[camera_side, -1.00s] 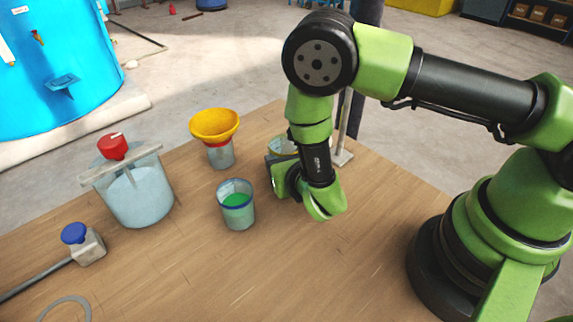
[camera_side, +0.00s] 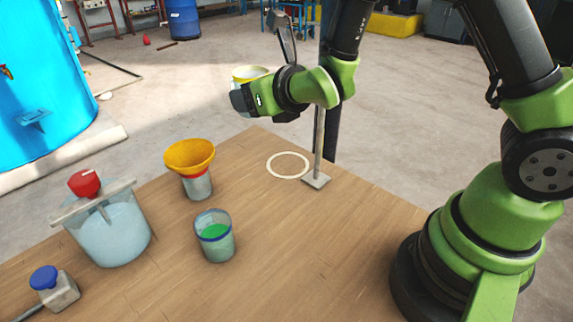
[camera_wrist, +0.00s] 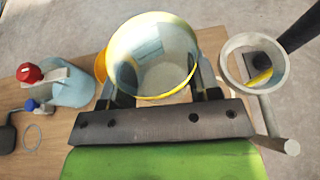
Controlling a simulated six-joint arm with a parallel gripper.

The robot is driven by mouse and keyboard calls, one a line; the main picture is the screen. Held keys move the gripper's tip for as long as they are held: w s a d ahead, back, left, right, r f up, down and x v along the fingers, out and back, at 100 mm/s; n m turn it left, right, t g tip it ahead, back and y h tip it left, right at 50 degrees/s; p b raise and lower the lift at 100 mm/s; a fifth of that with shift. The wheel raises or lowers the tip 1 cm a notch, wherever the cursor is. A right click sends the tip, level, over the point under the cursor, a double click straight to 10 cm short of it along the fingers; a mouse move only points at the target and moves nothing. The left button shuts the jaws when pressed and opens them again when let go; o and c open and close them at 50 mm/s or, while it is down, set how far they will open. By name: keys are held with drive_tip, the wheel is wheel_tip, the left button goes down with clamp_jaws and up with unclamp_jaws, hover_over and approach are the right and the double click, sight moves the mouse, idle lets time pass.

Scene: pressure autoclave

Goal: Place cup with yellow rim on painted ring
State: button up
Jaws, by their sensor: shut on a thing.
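The cup with yellow rim (camera_side: 250,74) is raised above the table's back edge in the side view, mostly hidden by my gripper (camera_side: 242,97). In the wrist view the cup (camera_wrist: 152,60) is a clear vessel with a yellow band at its mouth. My gripper is shut on it, with a finger at each side. The painted ring (camera_side: 268,167) is a pale circle on the wooden table, bare, below the held cup and left of a metal stand's foot.
The stand's post (camera_side: 319,145) rises behind my gripper; a grey hoop (camera_wrist: 231,73) shows beside the cup.

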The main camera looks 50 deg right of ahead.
drive_tip(key=shift+n+y, duration=0.6)
drive_tip(key=shift+y, duration=0.2)
drive_tip(key=d+r, duration=0.2)
drive_tip(key=r, duration=0.1)
drive_tip(key=shift+s+d, duration=0.2)
drive_tip(key=shift+d, duration=0.15)
drive_tip(key=s+d+f, duration=0.2)
drive_tip(key=d, duration=1.2)
drive_tip(key=n+g+y, duration=0.4)
drive_tip(key=n+y, duration=0.4)
drive_tip(key=y, duration=0.1)
approach(291, 165)
drive_tip(key=w+a, duration=0.1)
drive_tip(key=w+a+r, duration=0.1)
drive_tip(key=w+a, duration=0.1)
drive_tip(key=w+a+r, duration=0.1)
drive_tip(key=shift+w+a, duration=0.15)
drive_tip(key=shift+a, duration=0.1)
drive_tip(key=x, duration=0.3)
drive_tip(key=shift+w+a+r, duration=0.1)
drive_tip(key=shift+w, duration=0.1)
drive_tip(key=shift+f, duration=0.4)
